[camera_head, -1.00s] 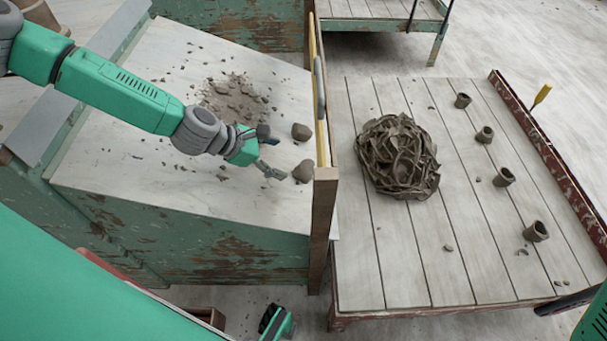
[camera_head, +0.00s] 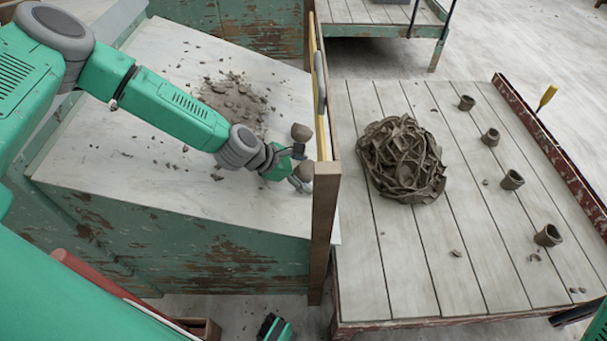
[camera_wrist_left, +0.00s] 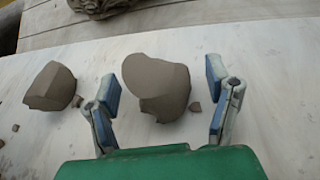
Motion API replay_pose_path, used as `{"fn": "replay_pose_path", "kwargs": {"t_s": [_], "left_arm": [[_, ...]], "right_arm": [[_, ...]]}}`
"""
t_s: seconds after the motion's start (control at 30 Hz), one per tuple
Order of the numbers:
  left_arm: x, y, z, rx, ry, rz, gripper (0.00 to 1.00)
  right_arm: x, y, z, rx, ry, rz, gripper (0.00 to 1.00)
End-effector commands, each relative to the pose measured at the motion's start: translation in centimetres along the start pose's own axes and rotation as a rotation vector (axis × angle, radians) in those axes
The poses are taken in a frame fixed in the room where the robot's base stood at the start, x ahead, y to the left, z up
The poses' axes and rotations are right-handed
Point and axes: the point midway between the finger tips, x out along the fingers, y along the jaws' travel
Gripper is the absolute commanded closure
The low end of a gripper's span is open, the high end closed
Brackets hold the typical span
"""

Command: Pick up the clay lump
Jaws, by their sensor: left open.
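A brown clay lump (camera_head: 304,170) lies on the pale worktop near its right edge, partly hidden by my left gripper (camera_head: 297,174) in the head view. In the left wrist view this clay lump (camera_wrist_left: 157,88) has a flat sloping top and sits between the two blue-padded fingers of my left gripper (camera_wrist_left: 164,100). The fingers are open, with a visible gap to the lump on the right side. A second clay lump (camera_head: 301,132) stands a little farther back; it also shows left of the fingers in the left wrist view (camera_wrist_left: 52,87).
Clay crumbs (camera_head: 235,97) are scattered on the worktop (camera_head: 130,170). A wooden upright board (camera_head: 325,210) edges the worktop on the right. Beyond it, a plank table (camera_head: 420,285) holds a big heap of clay strips (camera_head: 402,160) and several small clay cups (camera_head: 513,180).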

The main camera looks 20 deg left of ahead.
Motion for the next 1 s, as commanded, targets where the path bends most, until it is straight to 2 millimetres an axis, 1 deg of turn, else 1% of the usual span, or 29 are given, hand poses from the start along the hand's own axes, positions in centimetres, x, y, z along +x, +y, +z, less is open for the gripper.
{"fn": "replay_pose_path", "kwargs": {"t_s": [0.07,0.1,0.17,0.2,0.23,0.27,0.53,0.67,0.77,0.87,1.0], "left_arm": [[-0.1,0.1,0.1,0.000,-0.001,0.001,0.28],[-0.1,0.1,0.1,0.000,-0.001,0.000,0.35],[-0.1,0.1,0.1,0.000,-0.001,0.000,0.56],[-0.1,0.1,0.1,0.000,-0.001,0.000,0.70],[-0.1,0.1,0.1,0.000,-0.001,0.000,0.81],[-0.1,0.1,0.0,0.000,-0.001,0.000,0.88],[-0.2,0.1,0.1,0.000,-0.001,0.001,0.88],[-0.7,0.2,0.1,-0.001,0.000,0.002,0.88],[-1.6,0.2,0.2,-0.002,-0.001,0.002,0.88],[-3.1,0.2,0.1,-0.003,-0.001,0.003,0.88],[-5.8,0.0,-0.7,-0.005,-0.001,0.003,0.88]], "right_arm": [[-0.1,0.0,0.0,0.000,0.000,0.000,1.00],[-0.1,0.0,0.0,0.000,0.000,0.000,1.00],[-0.1,0.0,0.0,0.000,0.000,0.000,1.00],[-0.1,0.0,0.0,0.000,0.000,0.000,1.00],[-0.1,0.0,0.0,0.000,0.000,0.000,1.00],[-0.1,0.0,0.0,0.000,0.000,0.000,1.00],[-0.1,0.0,0.0,0.000,0.000,0.000,1.00],[-0.4,0.0,0.0,0.000,0.000,0.000,1.00],[-0.8,0.0,-0.1,0.000,0.000,0.000,1.00],[-1.5,0.0,-0.1,0.000,0.000,0.000,1.00],[-2.4,0.0,-0.1,0.000,0.000,0.000,1.00]]}}
